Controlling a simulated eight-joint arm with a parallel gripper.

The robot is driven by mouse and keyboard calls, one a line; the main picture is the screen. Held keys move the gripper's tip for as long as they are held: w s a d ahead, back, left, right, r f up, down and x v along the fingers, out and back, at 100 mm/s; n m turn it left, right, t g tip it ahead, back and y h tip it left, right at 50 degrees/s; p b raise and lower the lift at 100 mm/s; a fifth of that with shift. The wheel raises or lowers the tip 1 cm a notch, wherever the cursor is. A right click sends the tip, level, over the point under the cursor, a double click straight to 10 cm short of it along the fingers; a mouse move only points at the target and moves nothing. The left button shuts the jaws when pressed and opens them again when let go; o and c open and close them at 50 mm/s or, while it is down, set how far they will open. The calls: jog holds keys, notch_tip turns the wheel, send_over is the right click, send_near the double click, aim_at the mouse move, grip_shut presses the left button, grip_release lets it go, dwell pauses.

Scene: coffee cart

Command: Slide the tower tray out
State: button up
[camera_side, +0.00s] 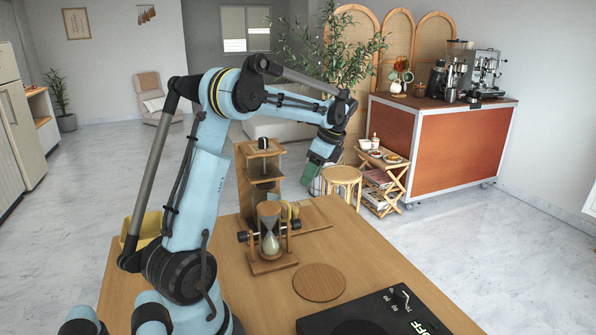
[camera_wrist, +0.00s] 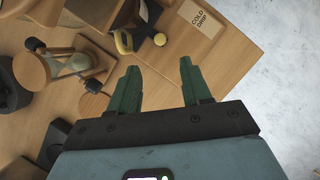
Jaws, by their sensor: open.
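The wooden cold drip tower (camera_side: 260,165) stands upright on the table behind the hourglass. Its wooden base board (camera_side: 316,218) extends to the right; in the wrist view the board carries a "COLD DRIP" label (camera_wrist: 201,20).
A wood-framed hourglass (camera_side: 270,240) stands in front of the tower and also shows in the wrist view (camera_wrist: 62,66). A round wooden disc (camera_side: 319,282) and a black device marked "OFF" (camera_side: 376,315) lie nearer the front. A yellow bin (camera_side: 147,228) sits at left.

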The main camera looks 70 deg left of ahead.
aim_at(295, 208)
jog(key=x, duration=1.2)
jog(key=shift+r, duration=0.1)
jog(key=shift+d, duration=0.1)
grip_shut()
jog(key=shift+w, duration=0.1)
